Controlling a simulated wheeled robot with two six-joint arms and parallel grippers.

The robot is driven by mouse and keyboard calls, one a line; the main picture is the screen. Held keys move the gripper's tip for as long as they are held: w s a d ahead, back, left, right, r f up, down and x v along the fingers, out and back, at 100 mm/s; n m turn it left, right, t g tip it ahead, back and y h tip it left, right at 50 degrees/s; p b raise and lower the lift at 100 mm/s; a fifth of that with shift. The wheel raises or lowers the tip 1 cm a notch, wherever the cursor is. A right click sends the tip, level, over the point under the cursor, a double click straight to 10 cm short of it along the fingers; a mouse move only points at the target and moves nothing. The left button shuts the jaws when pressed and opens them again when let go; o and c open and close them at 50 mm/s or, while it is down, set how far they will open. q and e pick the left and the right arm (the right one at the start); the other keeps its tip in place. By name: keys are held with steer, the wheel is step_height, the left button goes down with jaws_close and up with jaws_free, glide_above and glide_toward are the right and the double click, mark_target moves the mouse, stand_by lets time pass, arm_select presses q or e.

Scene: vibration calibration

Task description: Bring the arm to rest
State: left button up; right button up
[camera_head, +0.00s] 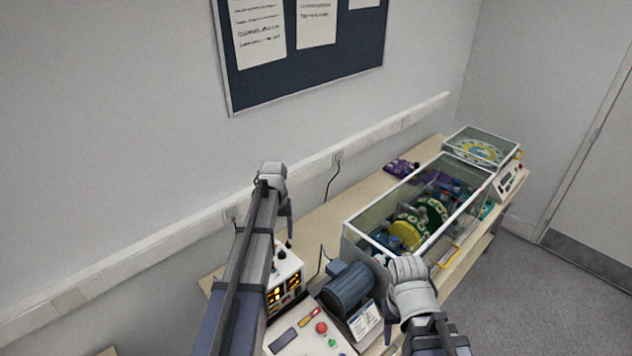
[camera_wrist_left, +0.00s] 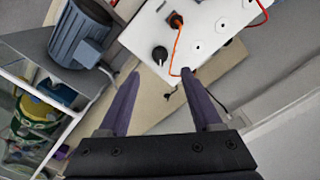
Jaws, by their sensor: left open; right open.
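My left arm rises from the lower left in the head view. Its gripper (camera_head: 287,238) hangs down over a white control box with lit displays (camera_head: 284,285). In the left wrist view the two purple-grey fingers (camera_wrist_left: 161,73) are apart with nothing between them. Beyond them is a white panel (camera_wrist_left: 205,30) with a black knob and an orange cable. My right arm comes in from the lower right, bent beside the blue-grey motor (camera_head: 347,287). Its gripper (camera_head: 391,312) points down, open, its fingertips hard to make out.
A glass-walled case (camera_head: 385,215) with yellow and green rotors stands behind the motor, with a second glass-topped unit (camera_head: 482,146) at the far end. A purple item (camera_head: 401,168) lies on the wooden bench (camera_head: 335,205). A wall rail (camera_head: 330,160) runs along the left; floor is clear at right.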

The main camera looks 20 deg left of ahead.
arm_select(q)
steer(key=s+d+f+m+b, duration=0.3)
steer(key=s+d+f+b, duration=0.8)
steer(key=d, duration=0.2)
steer(key=s+d+f+m+y+b, duration=0.1)
steer(key=s+d+f+m+b, duration=0.3)
steer(key=s+d+f+b, duration=0.7)
steer(key=s+d, duration=0.1)
steer(key=d, duration=0.1)
steer(key=shift+s+d+f+m, duration=0.15)
steer(key=shift+s+d+m, duration=0.1)
steer(key=shift+d+m, duration=0.1)
